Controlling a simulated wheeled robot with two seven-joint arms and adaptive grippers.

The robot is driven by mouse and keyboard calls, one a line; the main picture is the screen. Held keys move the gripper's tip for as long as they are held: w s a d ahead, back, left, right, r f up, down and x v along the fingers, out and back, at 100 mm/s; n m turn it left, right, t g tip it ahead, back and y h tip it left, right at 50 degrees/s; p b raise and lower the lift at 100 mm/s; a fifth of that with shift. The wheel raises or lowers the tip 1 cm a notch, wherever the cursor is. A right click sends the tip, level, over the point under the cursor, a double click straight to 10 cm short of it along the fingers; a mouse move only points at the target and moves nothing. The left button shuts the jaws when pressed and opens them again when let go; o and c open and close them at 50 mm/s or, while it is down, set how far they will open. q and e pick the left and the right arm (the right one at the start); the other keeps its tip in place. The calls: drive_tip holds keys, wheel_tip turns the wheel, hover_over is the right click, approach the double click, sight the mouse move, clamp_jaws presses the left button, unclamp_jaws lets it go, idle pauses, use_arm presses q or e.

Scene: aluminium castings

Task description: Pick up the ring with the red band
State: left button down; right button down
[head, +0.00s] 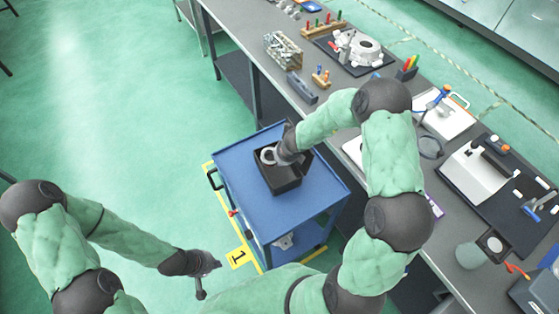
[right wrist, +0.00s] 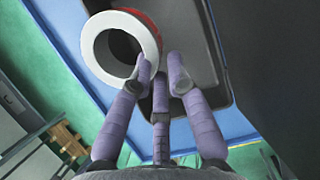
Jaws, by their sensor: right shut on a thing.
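The ring with the red band (right wrist: 100,30) is white, with red along its upper right side in the right wrist view. In the head view the ring (head: 266,158) is at the black bin (head: 285,186) on the blue cart. My right gripper (right wrist: 158,72) is shut on the ring's wall, one finger at the hole and others outside. In the head view the right gripper (head: 279,157) reaches down over the bin and hides part of it. I cannot tell whether the ring touches the bin floor. My left gripper (head: 208,276) is open and empty, left of the cart.
The blue cart (head: 245,185) has a bare top around the bin. A grey workbench (head: 290,88) runs along the right, carrying a casting (head: 358,48) on a black mat, a wire basket (head: 282,50) and several tools. The green floor at left is clear.

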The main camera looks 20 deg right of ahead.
drive_tip(key=s+d+b, duration=0.2)
drive_tip(key=s+b, duration=0.2)
drive_tip(key=s, duration=1.3)
drive_tip(key=shift+s+d+f, duration=0.15)
drive_tip(key=shift+d+f, duration=0.1)
drive_tip(key=shift+d, duration=0.05)
